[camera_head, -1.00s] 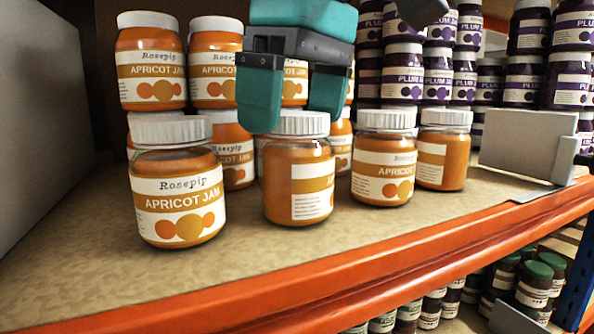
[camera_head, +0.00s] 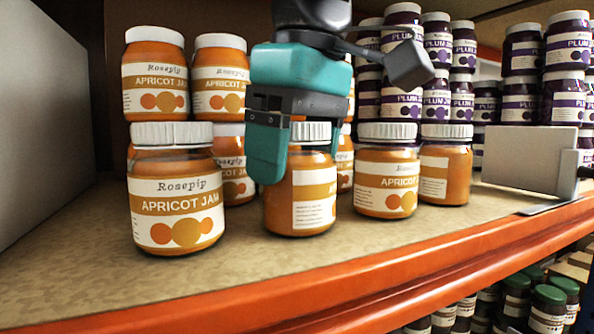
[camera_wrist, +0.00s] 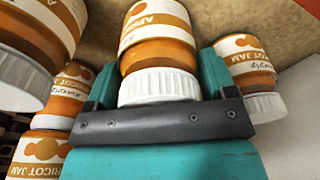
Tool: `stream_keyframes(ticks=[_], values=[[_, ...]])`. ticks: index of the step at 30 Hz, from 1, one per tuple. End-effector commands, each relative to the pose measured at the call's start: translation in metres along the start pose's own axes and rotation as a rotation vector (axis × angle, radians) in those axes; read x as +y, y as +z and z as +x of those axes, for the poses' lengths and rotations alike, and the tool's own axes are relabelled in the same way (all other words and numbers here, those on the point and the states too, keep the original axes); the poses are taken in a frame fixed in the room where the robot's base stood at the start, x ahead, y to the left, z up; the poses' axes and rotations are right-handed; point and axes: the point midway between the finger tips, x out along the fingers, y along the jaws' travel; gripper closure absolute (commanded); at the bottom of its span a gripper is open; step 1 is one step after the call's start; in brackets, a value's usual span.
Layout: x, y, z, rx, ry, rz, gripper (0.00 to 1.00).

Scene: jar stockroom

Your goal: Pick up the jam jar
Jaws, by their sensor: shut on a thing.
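The apricot jam jar (camera_head: 312,199) stands upright on the shelf, second from the left in the front row, with its label turned partly to the right. My teal gripper (camera_head: 300,160) has come down over it, with one finger in front of its left side. The other finger is mostly hidden in the head view. In the wrist view the jar's white lid (camera_wrist: 158,86) sits between the two teal fingers of my gripper (camera_wrist: 160,80), which is shut on the jar. The jar's base appears to rest on the shelf.
An apricot jam jar (camera_head: 175,195) stands close on the left, and another (camera_head: 386,182) close on the right. More apricot jars stand behind. Plum jam jars (camera_head: 437,90) fill the right side. An orange beam (camera_head: 300,277) edges the shelf; bare board lies in front.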

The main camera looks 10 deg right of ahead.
Motion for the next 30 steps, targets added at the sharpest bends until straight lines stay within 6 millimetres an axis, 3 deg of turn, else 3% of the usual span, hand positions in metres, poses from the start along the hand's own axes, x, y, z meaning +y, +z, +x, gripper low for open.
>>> stream_keyframes(ticks=[7, 19, 30], values=[[0.0, -0.002, -0.015, 0.003, 0.0, 0.0, 0.69], [0.001, -0.013, -0.083, 0.004, 0.001, 0.001, 0.69], [0.0, -0.015, -0.1, 0.002, 0.0, 0.0, 0.69]])
